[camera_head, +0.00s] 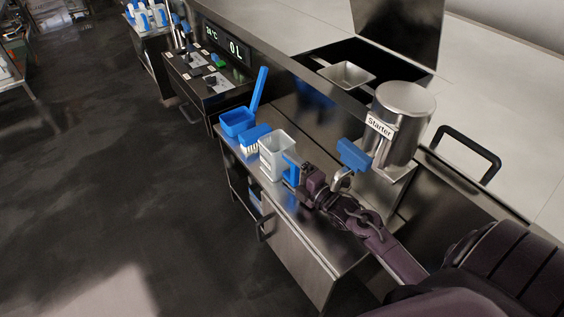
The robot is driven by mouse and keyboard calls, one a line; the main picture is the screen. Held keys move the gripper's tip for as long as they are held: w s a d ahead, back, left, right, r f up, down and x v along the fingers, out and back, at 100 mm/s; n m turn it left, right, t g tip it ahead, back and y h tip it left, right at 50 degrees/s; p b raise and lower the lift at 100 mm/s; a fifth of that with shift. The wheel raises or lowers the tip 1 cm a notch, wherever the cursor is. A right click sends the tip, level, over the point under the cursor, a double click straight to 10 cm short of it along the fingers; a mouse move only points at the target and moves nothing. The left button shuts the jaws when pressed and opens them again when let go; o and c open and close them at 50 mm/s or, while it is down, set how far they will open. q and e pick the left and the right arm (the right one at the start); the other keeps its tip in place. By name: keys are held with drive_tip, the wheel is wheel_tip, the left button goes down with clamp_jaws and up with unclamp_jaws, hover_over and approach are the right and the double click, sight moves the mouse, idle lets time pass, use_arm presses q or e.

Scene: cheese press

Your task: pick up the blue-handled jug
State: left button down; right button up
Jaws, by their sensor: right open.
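The blue-handled jug (273,158) is a pale, square-topped jug standing upright near the front edge of the steel counter. Its blue handle (291,171) faces right, toward my gripper. My right gripper (297,178) is open at the handle, with its fingers close to it. I cannot tell from this view whether they touch the handle or straddle it. My right arm comes in from the lower right. My left gripper is not in view.
A blue brush (250,138) and a blue scoop (238,121) stand left of the jug. A steel "Starter" canister (405,108) with a blue-handled valve (354,155) stands behind my right arm. A control panel (212,85) is further left. Dark floor lies in front.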

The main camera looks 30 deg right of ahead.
drive_tip(key=c, duration=0.9)
drive_tip(key=shift+r, duration=0.1)
